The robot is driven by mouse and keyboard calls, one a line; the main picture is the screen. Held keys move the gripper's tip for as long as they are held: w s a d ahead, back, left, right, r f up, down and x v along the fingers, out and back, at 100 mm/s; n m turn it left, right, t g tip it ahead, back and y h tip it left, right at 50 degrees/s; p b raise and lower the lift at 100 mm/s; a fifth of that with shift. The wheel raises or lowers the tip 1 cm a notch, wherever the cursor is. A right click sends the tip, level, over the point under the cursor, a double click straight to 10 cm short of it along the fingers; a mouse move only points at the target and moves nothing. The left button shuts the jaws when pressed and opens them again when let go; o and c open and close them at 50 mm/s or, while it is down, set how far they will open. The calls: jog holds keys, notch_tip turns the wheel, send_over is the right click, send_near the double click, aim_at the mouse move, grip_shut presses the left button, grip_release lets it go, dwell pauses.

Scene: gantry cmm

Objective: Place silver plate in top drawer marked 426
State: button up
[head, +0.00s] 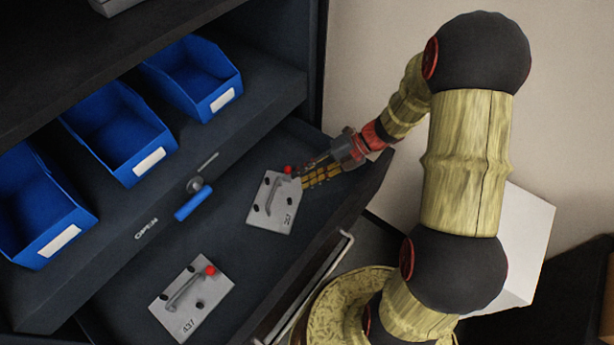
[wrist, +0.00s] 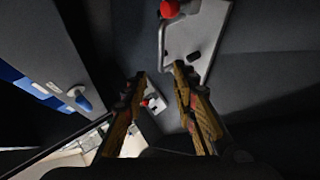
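Two silver plates lie flat in an open dark drawer (head: 335,222). The nearer plate to my gripper (head: 274,215) has a handle, a red knob, black spots and a small mark I cannot read surely. It also shows at the top of the wrist view (wrist: 205,40). My gripper (head: 304,178) is at the first plate's upper right edge. Its fingers (wrist: 160,72) are apart, with nothing held.
Blue bins (head: 150,160) with white labels stand on the shelf above the drawer. A blue lever (head: 193,203) sits on the shelf front by the word OPEN. The drawer has a bar handle (head: 318,283). Bare drawer floor lies between the plates. A white box (head: 522,240) stands behind my arm.

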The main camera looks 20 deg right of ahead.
jog(key=s+d+r+m+t+h, duration=0.2)
jog(key=s+r+m+h, duration=0.3)
jog(key=s+r+m, duration=0.3)
jog(key=s+d+r+m+t+h, duration=0.1)
jog(key=s+r+m+h, duration=0.5)
jog(key=r+m, duration=0.9)
jog(key=shift+s+d+r+m+t, duration=0.35)
jog(key=shift+s+m+t, duration=0.55)
jog(key=shift+m, duration=3.7)
jog(key=shift+s, duration=0.2)
